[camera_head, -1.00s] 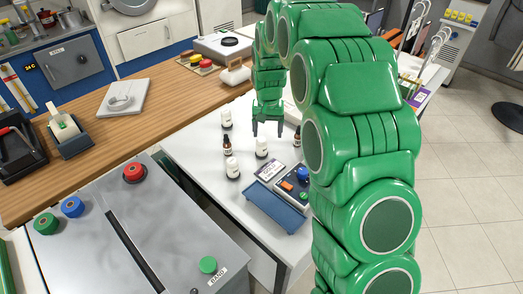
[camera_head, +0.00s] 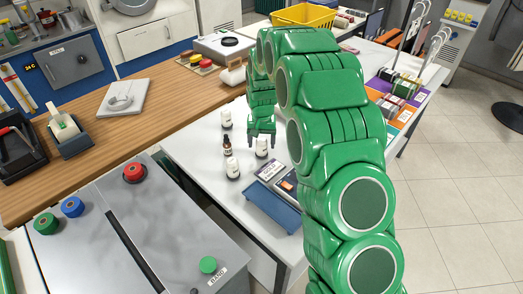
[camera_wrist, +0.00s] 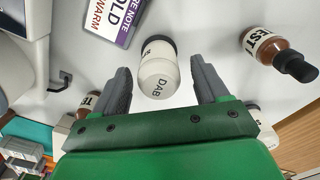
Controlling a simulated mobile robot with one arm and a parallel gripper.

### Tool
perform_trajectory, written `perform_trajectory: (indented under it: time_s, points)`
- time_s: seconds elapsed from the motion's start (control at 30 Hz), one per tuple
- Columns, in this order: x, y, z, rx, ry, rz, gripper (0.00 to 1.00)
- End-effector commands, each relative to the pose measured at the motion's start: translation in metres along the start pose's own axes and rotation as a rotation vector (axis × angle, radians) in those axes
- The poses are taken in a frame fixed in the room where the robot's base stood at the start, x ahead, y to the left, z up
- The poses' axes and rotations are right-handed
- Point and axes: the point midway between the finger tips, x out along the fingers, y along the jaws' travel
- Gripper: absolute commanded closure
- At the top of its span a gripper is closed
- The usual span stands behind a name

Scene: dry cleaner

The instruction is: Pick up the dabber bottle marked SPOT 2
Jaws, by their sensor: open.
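My gripper (camera_head: 261,138) is open and points down over the white table, just at the white bottle (camera_head: 262,149). Two more white bottles stand on the table, one farther back (camera_head: 226,120) and one nearer (camera_head: 232,168). I cannot read SPOT 2 on any of them, so I cannot tell which bottle bears it.
A brown dropper bottle (camera_head: 228,147) stands among the white ones; one lettered TEST shows in the wrist view (camera_wrist: 268,46). Another brown bottle (camera_wrist: 83,103) is partly hidden behind my left finger.

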Motion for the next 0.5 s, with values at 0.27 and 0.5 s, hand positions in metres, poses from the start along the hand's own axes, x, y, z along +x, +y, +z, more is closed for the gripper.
perform_trajectory:
  time_s: [0.27,0.5]
  points:
    - [0.023,0.0,0.001,0.0,-0.003,0.001,0.26]
    - [0.022,0.0,0.001,0.0,-0.002,0.0,0.42]
